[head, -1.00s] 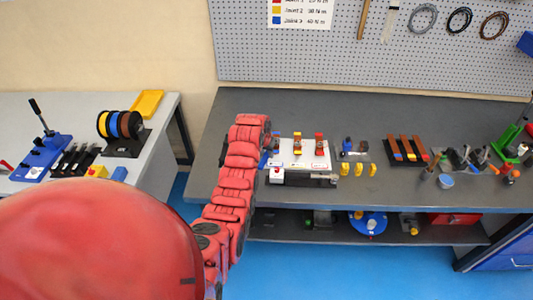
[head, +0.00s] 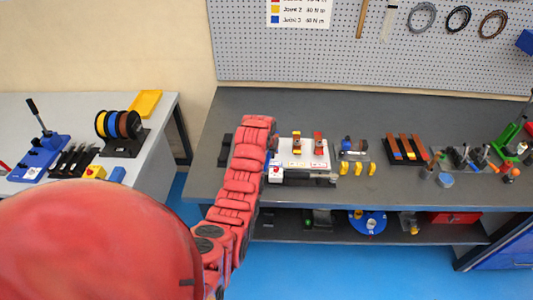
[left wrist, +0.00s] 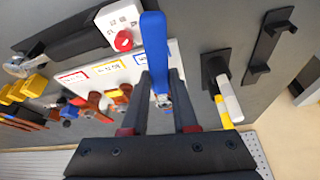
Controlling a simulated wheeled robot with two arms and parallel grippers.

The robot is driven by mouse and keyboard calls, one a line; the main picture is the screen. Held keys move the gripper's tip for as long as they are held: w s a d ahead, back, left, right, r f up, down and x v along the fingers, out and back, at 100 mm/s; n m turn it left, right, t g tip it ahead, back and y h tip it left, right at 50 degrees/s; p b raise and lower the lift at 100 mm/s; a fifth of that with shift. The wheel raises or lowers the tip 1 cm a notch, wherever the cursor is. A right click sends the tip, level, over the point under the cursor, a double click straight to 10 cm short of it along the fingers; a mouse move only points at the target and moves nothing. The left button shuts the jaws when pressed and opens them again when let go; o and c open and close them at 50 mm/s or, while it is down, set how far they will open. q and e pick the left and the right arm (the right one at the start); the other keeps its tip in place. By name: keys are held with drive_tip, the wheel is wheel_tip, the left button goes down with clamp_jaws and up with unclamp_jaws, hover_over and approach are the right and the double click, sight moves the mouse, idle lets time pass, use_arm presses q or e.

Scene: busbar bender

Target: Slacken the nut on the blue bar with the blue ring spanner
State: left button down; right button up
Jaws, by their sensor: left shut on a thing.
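My left gripper (left wrist: 160,74) is shut on the blue ring spanner (left wrist: 154,40) in the left wrist view. The spanner runs lengthwise between the two fingers, over the edge of the white board (left wrist: 185,52) near its blue label. A small silver part (left wrist: 162,101) shows at the spanner's lower end; I cannot tell whether the ring is around the nut. The blue bar is mostly hidden behind the spanner and fingers. In the head view my red left arm covers the board's left end, and the gripper is hidden. The board (head: 308,160) carries the yellow joint (head: 297,144) and red joint (head: 319,144). My right gripper is not in view.
A white box with a red knob (left wrist: 123,40) stands close to the spanner. A black holder with a white and yellow handle (left wrist: 228,98) and a black rack (left wrist: 268,48) stand to the right. Yellow pieces (head: 358,169) and copper bars (head: 407,149) lie farther along the bench.

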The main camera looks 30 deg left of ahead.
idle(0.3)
use_arm(q)
drive_tip(key=shift+w+d+n, duration=0.25)
drive_tip(key=shift+d+n, duration=0.3)
drive_tip(key=shift+n, duration=0.05)
drive_tip(key=shift+b, duration=0.4)
drive_tip(key=shift+n+y, duration=0.4)
drive_tip(key=shift+n, duration=0.2)
drive_tip(key=shift+w+d+r+b, duration=0.15)
drive_tip(key=shift+d+r+b, duration=0.1)
drive_tip(key=shift+r, duration=1)
drive_tip(key=shift+w+d+r+b, duration=0.1)
drive_tip(key=shift+d+r, duration=0.1)
drive_tip(key=shift+r, duration=1.05)
